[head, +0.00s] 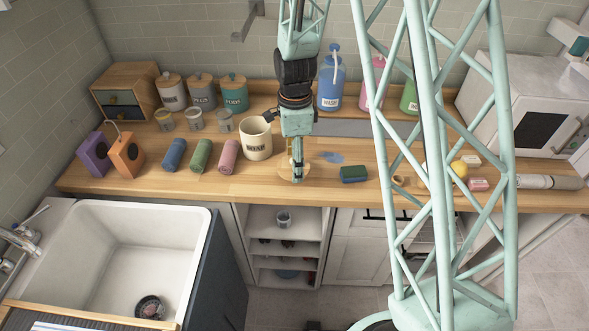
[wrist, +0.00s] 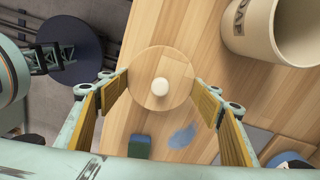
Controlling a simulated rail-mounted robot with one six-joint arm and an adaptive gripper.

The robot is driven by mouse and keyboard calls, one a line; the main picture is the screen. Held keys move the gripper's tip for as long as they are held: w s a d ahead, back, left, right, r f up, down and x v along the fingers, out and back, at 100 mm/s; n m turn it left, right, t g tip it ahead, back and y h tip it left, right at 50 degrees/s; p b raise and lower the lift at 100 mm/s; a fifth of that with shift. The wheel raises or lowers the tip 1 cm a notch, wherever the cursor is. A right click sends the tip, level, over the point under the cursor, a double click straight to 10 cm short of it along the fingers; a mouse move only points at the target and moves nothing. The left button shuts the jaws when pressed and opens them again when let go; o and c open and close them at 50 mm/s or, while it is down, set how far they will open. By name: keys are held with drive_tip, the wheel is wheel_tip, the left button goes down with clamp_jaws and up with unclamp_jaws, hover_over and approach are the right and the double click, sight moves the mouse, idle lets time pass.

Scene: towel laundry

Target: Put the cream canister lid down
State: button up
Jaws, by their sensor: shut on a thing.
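The cream canister (head: 256,142), with dark lettering on its front, stands upright and open on the wooden counter. Its open mouth also shows at the top right of the wrist view (wrist: 262,35). The cream canister lid is a round wooden disc with a pale knob (wrist: 160,87). My gripper (wrist: 162,88) has its fingers on either side of the lid's rim and is shut on it, knob towards the wrist camera. In the head view my gripper (head: 297,178) points down near the counter's front edge, right of the canister. Whether the lid touches the counter is unclear.
A blue smear (head: 332,157) and a dark green sponge (head: 353,173) lie just right of my gripper. Rolled towels (head: 228,156) lie left of the canister. A blue bottle (head: 330,85) stands behind. The counter's front edge is close.

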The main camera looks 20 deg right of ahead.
drive_tip(key=shift+w+f, duration=0.2)
drive_tip(key=shift+f, duration=1.55)
drive_tip(key=shift+f, duration=0.2)
drive_tip(key=o, duration=0.8)
drive_tip(key=shift+o, duration=0.2)
drive_tip(key=shift+r, duration=0.15)
drive_tip(key=shift+r, duration=6.05)
